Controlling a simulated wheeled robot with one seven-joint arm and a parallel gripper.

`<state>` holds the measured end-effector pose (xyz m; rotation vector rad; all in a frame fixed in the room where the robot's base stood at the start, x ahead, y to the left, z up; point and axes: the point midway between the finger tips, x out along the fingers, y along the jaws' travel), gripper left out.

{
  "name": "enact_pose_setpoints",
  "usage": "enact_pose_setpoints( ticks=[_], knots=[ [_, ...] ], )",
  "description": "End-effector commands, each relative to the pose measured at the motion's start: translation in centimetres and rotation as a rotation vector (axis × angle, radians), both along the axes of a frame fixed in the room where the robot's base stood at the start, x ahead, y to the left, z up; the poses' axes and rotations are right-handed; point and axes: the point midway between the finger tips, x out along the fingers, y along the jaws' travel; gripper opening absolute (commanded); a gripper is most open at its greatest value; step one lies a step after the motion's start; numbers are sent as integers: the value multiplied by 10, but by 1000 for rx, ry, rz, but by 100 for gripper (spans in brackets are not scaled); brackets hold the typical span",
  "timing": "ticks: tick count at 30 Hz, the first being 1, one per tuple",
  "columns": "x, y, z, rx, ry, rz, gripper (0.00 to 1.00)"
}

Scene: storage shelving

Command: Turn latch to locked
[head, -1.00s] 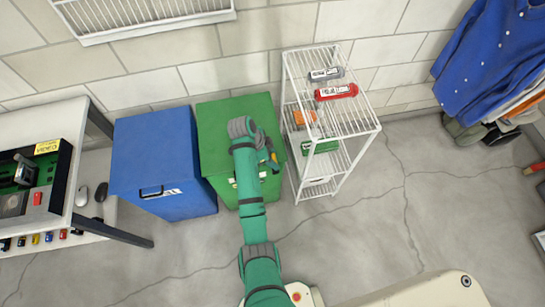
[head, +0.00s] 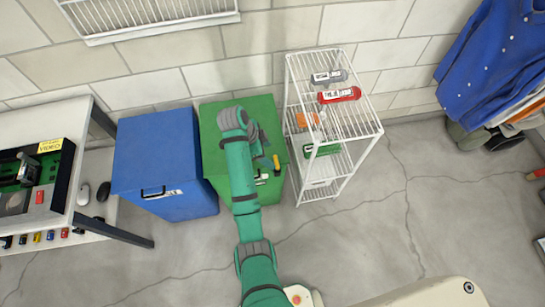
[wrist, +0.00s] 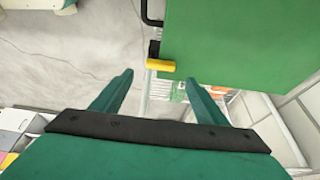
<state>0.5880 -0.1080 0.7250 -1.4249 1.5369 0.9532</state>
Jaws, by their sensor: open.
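The green cabinet (head: 215,155) stands against the wall between a blue cabinet and a white wire rack. Its latch (wrist: 160,65) has a yellow grip on a black mount at the edge of the green panel in the wrist view. The yellow grip also shows in the head view (head: 276,163), at the cabinet's right side. My gripper (wrist: 158,79) is open and empty, its two fingers apart, with the latch appearing between and just beyond the fingertips. I cannot tell whether they touch. In the head view my arm hides part of the cabinet.
A black bar handle (wrist: 150,14) sits beside the latch. The white wire rack (head: 350,130) with bottles stands close on the right. The blue cabinet (head: 155,155) is close on the left. Open concrete floor (head: 350,240) lies in front.

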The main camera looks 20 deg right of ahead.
Motion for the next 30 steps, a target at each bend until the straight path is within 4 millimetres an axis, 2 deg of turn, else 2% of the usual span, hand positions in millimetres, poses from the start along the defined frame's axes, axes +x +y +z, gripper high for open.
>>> enact_pose_setpoints(
  ticks=[1,2,12,30],
  knots=[
    [2,5,11,1,-5,2,67],
    [2,7,15,1,-3,1,67],
    [2,14,32,-1,-3,1,67],
    [1,15,35,0,0,0,67]
  ],
)
